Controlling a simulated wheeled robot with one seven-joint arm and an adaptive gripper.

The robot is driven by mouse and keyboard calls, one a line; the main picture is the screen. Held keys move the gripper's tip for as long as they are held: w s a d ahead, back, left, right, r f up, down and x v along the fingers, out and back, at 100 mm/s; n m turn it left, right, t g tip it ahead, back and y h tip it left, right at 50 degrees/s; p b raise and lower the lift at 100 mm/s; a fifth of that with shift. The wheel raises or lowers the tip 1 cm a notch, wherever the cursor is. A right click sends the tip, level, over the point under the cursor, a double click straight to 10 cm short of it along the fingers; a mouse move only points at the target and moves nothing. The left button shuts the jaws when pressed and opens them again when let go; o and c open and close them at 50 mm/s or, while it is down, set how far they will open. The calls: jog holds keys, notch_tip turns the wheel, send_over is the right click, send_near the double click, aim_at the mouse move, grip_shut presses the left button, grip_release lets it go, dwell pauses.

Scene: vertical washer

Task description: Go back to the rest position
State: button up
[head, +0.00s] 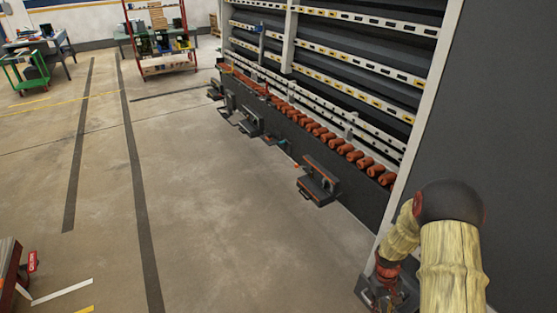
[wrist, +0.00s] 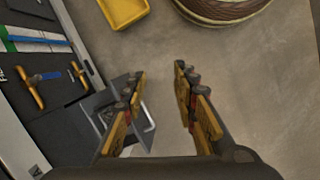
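My gripper (wrist: 158,74) shows in the wrist view with its two yellow-and-dark fingers spread apart. Nothing is between the fingertips, and bare concrete floor shows behind the gap. In the head view my arm, with a dark round joint and pale yellow sleeves, is at the lower right, in front of the vertical washer (head: 436,95). The gripper cannot be made out clearly there.
The washer has a row of orange rollers (head: 327,136) and grey brackets (head: 318,183) jutting out low. The floor (head: 200,200) left of it is open. In the wrist view, a yellow bin (wrist: 123,10), a round brown object (wrist: 222,8) and a grey bracket (wrist: 100,103) lie around the gripper.

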jog(key=s+a+r+t+p, duration=0.1)
jog(key=s+a+r, duration=0.4)
jog(key=r, duration=1.1)
jog(key=s+a+r+m+t+y+p, duration=0.1)
jog(key=s+a+r+t, duration=0.3)
jog(key=r, duration=1.2)
jog(key=s+a+r+t+p, duration=0.1)
jog(key=s+a+r+t, duration=0.2)
jog(key=s+a+r, duration=0.5)
notch_tip(320, 180, up, 9)
jog(key=shift+a+m, duration=0.3)
jog(key=shift+a, duration=0.2)
jog(key=shift+s+d, duration=0.1)
